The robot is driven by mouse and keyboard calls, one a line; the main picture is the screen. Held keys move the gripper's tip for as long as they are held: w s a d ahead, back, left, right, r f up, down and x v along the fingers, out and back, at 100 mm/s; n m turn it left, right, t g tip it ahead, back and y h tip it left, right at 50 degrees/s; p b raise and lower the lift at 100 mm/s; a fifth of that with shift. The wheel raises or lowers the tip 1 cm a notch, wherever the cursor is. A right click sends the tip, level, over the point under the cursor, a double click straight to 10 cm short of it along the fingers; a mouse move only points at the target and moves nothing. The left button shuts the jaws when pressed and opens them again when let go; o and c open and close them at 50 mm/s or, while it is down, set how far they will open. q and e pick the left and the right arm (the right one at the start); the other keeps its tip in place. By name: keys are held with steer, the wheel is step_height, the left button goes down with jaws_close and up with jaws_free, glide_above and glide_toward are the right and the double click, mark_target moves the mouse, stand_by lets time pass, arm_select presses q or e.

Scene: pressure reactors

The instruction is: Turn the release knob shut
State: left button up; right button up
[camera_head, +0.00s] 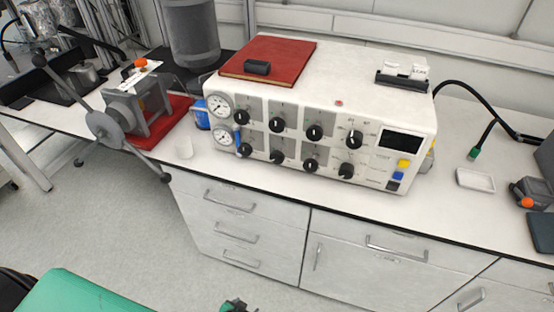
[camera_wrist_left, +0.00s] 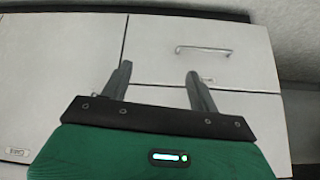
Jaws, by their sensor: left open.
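A white control box (camera_head: 340,90) stands on the bench in the head view. Its front has two rows of black knobs, an upper row (camera_head: 314,132) and a lower row (camera_head: 310,164). The labels are too small to read, so I cannot tell which is the release knob or how it is set. Two round gauges (camera_head: 220,104) sit at the panel's left end. My left gripper (camera_wrist_left: 158,70) is open and empty in the left wrist view, in front of the cabinet fronts and away from the knobs. My right gripper is not in view.
A red book (camera_head: 290,58) lies on the box. A grey device with a spoked handwheel (camera_head: 103,124) stands at left, its spokes reaching past the bench edge. A dark display (camera_head: 401,141) is at the panel's right. A white dish (camera_head: 475,180) and black hose (camera_head: 480,100) are further right.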

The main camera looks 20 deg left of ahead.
arm_select(q)
steer(key=w+d+r+t, duration=0.1)
steer(key=w+r+t, duration=0.2)
steer(key=w+r, duration=0.7)
steer(key=n+t+b, duration=0.2)
steer(key=t, duration=0.6)
glide_toward(276, 159)
steer(key=w, duration=0.1)
steer(key=w+p, duration=0.1)
steer(key=w, duration=0.3)
steer(key=shift+r, duration=0.35)
steer(key=w+p, duration=0.1)
steer(key=w, duration=0.4)
steer(key=shift+d+f, duration=0.1)
steer(key=shift+w, duration=0.45)
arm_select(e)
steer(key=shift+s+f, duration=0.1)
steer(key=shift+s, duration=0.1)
